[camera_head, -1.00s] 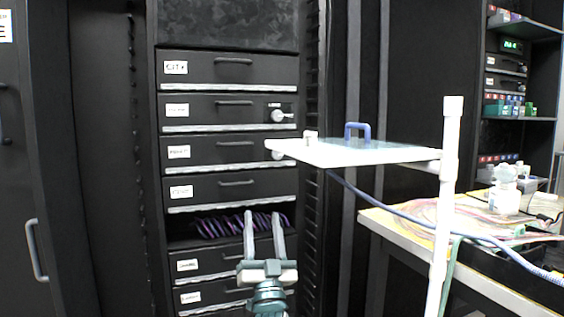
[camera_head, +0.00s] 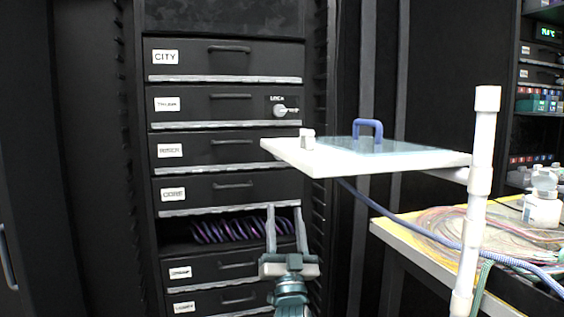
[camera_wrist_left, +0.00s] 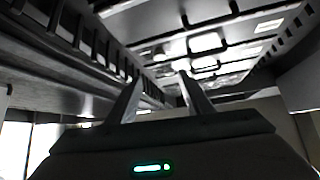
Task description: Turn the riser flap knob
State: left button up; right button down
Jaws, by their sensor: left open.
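A flat white flap (camera_head: 400,164) with a blue handle (camera_head: 367,131) sticks out level from a white pipe riser (camera_head: 478,185). A small white knob (camera_head: 307,138) sits at the flap's left end. My left gripper (camera_head: 284,208) is below and left of the flap, in front of the rack. It points up with its two fingers apart and nothing between them. In the left wrist view its fingers (camera_wrist_left: 156,95) are spread, with rack drawers beyond. My right gripper is not in view.
The black rack has labelled drawers (camera_head: 225,65), one with a lock knob (camera_head: 280,111). An open slot holds purple cables (camera_head: 235,228). A table (camera_head: 405,245) with coiled cables stands right, behind the riser. A blue hose (camera_head: 400,217) runs below the flap.

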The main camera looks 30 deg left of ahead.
pick_arm(q)
jog(key=shift+w, duration=0.1)
jog(key=x, duration=1.7)
jog(key=shift+a, duration=0.15)
jog(key=shift+r, duration=0.1)
jog(key=c, duration=1.1)
